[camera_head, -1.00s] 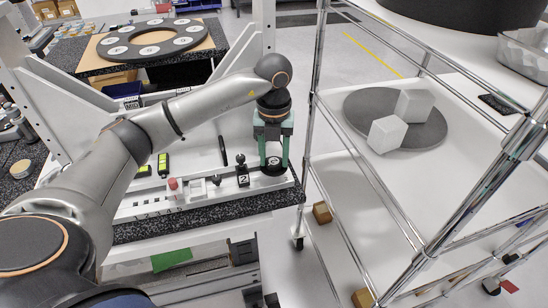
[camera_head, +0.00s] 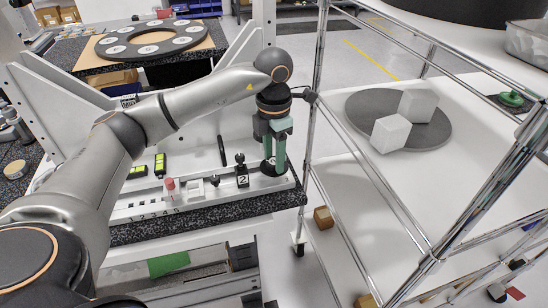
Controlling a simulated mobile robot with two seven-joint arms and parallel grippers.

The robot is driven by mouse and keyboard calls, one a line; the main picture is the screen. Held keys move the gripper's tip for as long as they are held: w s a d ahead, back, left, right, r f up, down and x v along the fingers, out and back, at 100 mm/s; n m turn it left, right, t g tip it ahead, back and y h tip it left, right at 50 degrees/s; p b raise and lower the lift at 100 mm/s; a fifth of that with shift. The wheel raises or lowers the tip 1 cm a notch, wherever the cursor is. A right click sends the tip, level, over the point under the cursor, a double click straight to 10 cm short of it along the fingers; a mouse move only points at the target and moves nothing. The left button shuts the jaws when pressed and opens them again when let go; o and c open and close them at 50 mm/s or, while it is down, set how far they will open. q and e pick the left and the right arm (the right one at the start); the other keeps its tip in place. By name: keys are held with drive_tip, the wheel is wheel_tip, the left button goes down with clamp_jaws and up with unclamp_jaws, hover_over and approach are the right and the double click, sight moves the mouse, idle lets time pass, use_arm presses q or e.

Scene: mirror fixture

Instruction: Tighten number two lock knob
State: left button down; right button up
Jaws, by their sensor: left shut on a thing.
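My left gripper (camera_head: 273,158) points straight down at the right end of the white fixture rail (camera_head: 150,210). Its green fingers are close together, shut on a small dark part at the dark round base (camera_head: 283,170). The fingers mostly hide this part, so I cannot tell its shape. The gripper is beside this block. My right gripper is not in view.
A red-topped knob (camera_head: 170,184) and a yellow-black item (camera_head: 160,165) are further left on the fixture. A wire-frame shelf (camera_head: 313,140) stands close right, with two white cubes (camera_head: 390,133) on a grey disc (camera_head: 445,135). A green object (camera_head: 512,98) lies farther right.

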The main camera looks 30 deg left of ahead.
sight(274, 161)
use_arm(q)
drive_tip(key=m+b, duration=0.1)
drive_tip(key=m, duration=0.5)
drive_tip(key=shift+m, duration=0.3)
drive_tip(key=m+b, duration=0.1)
drive_tip(key=m, duration=0.5)
drive_tip(key=shift+w, duration=0.1)
drive_tip(key=shift+r+m, duration=0.1)
drive_tip(key=shift+m, duration=0.2)
drive_tip(key=shift+c, duration=1.7)
unclamp_jaws()
wheel_tip(274, 161, up, 12)
drive_tip(key=shift+r+p, duration=0.2)
drive_tip(key=shift+p, duration=0.25)
